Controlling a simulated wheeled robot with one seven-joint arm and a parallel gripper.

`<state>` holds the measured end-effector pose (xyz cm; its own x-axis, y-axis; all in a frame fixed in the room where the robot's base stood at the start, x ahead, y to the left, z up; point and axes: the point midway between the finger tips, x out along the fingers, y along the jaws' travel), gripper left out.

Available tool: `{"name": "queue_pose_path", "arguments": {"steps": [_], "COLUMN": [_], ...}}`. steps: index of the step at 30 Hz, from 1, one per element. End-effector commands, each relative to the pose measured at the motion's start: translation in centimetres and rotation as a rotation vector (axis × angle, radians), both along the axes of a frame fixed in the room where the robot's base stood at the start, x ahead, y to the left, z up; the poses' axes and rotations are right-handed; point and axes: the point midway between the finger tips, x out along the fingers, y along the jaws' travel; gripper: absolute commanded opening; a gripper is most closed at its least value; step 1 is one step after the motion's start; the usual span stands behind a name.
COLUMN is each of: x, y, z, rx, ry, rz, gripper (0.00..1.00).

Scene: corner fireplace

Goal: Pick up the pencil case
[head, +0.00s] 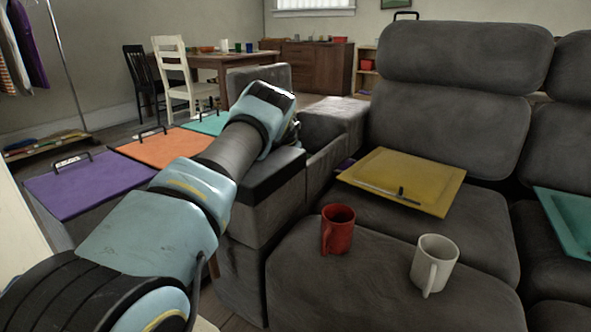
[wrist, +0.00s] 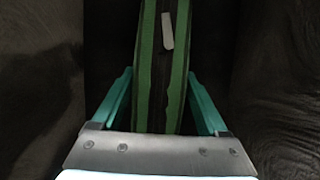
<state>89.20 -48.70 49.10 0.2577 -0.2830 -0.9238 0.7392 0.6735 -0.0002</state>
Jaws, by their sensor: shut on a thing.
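The pencil case (wrist: 178,75) shows in the wrist view as a long green body with a dark zipper strip and a pale zipper pull. It stands between the two teal fingers of my gripper (wrist: 161,82), which is shut on it. Dark grey surfaces rise on both sides of the case. Its far end runs out of the top of the view. In the head view my arm reaches over the left part of the grey sofa, and it hides the gripper and the pencil case.
A red mug (head: 337,232) and a white mug (head: 433,266) stand on the near seat. A yellow tray (head: 440,176) with a dark pen-like item lies behind them. A teal tray (head: 570,225) is at right. Purple (head: 85,188) and orange (head: 165,150) lidded surfaces lie left of my arm.

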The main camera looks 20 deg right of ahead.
Motion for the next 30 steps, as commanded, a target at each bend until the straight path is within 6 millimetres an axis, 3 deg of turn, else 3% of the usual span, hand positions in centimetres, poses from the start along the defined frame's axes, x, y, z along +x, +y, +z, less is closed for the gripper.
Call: {"name": "queue_pose_path", "arguments": {"steps": [3,13,30], "x": [0.0,0.1,0.1], "y": [0.0,0.0,0.0], "z": [0.0,1.1,11.2], "rx": [0.000,-0.001,-0.001], "ry": [0.000,-0.003,-0.002], "rz": [0.000,-0.001,-0.001], "gripper": [0.11,0.11,0.11]}}
